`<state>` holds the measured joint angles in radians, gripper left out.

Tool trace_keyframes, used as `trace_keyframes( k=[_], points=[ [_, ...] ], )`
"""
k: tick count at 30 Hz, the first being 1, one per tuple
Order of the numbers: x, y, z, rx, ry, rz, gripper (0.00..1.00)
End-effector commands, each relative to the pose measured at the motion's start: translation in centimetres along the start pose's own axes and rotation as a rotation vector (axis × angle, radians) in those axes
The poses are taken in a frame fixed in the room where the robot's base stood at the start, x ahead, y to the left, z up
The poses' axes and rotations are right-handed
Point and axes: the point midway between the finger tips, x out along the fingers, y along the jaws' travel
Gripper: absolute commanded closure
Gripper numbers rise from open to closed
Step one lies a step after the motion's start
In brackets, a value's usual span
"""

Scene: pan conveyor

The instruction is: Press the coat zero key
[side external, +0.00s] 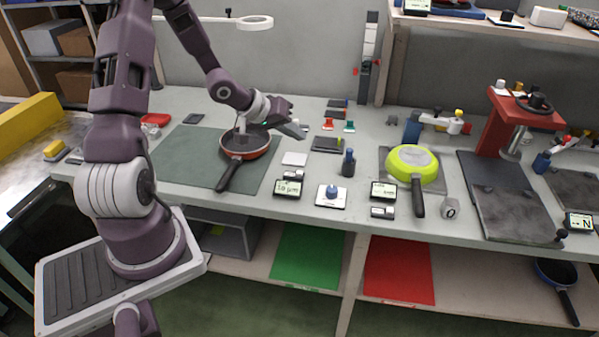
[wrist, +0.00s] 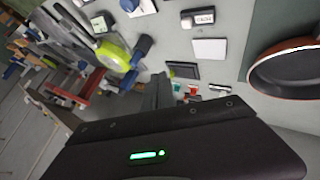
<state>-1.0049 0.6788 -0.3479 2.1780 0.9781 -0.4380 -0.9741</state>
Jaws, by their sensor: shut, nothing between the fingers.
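A grey block marked "0" (side external: 450,207) stands near the front bench edge, right of the green pan's handle. I cannot tell whether it is the coat zero key. A display reading in µm (side external: 288,188) sits at the front edge, with a small labelled box (side external: 294,175) behind it. A second display (side external: 383,190) has another small box (side external: 382,212) in front of it. No key is clearly legible as coat zero. My gripper (side external: 300,131) is shut and empty, above the bench just right of the red-rimmed pan. Its fingers show in the wrist view (wrist: 161,90).
The red-rimmed pan (side external: 246,142) lies on a green mat (side external: 192,145). A white card (side external: 294,159), a dark blue bottle-shaped tool (side external: 348,163) and a white scale-like unit (side external: 331,200) stand between. A green pan (side external: 411,166) and red press (side external: 490,125) are to the right.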

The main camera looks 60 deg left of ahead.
Motion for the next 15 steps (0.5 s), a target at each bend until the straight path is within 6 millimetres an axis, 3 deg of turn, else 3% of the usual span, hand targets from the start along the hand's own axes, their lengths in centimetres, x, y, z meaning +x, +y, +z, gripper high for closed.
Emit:
trace_keyframes(
  k=[8, 15],
  points=[
    [0.1, 0.0, 0.1, 0.002, -0.002, -0.001, 1.00],
    [2.1, -1.4, 1.7, 0.001, -0.007, -0.002, 1.00]
  ],
)
